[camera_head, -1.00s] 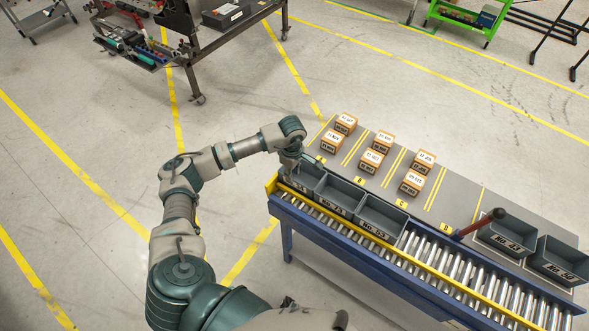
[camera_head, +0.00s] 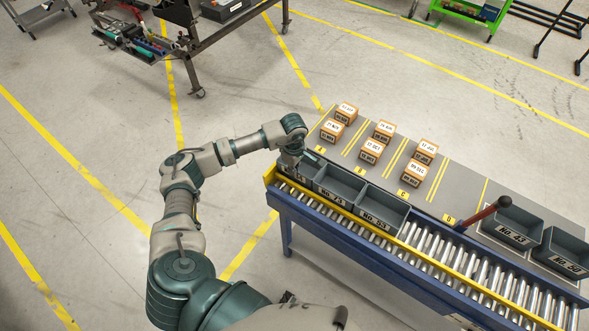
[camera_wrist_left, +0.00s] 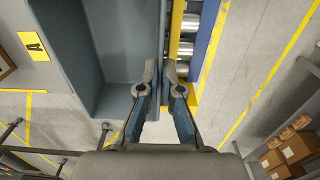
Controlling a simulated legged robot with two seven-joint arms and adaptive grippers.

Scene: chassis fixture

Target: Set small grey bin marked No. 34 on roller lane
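The small grey bin marked No. 34 (camera_head: 293,168) is the leftmost of three bins in a row behind the yellow rail. Its label is partly hidden. My left gripper (camera_wrist_left: 160,66) has its fingertips either side of the bin wall nearest the rail, close together on it; the bin also fills the upper left of the left wrist view (camera_wrist_left: 112,45). In the head view my wrist hides part of the bin. The roller lane (camera_head: 470,284) runs along the front of the table. I cannot tell what the bin rests on. My right gripper is out of view.
Bins No. 73 (camera_head: 338,186) and No. 53 (camera_head: 381,209) stand right of it. Small orange boxes (camera_head: 372,151) stand on the grey tabletop (camera_head: 400,152). A red handle (camera_head: 484,214) and two more bins (camera_head: 510,226) are at the right. Rollers between are bare.

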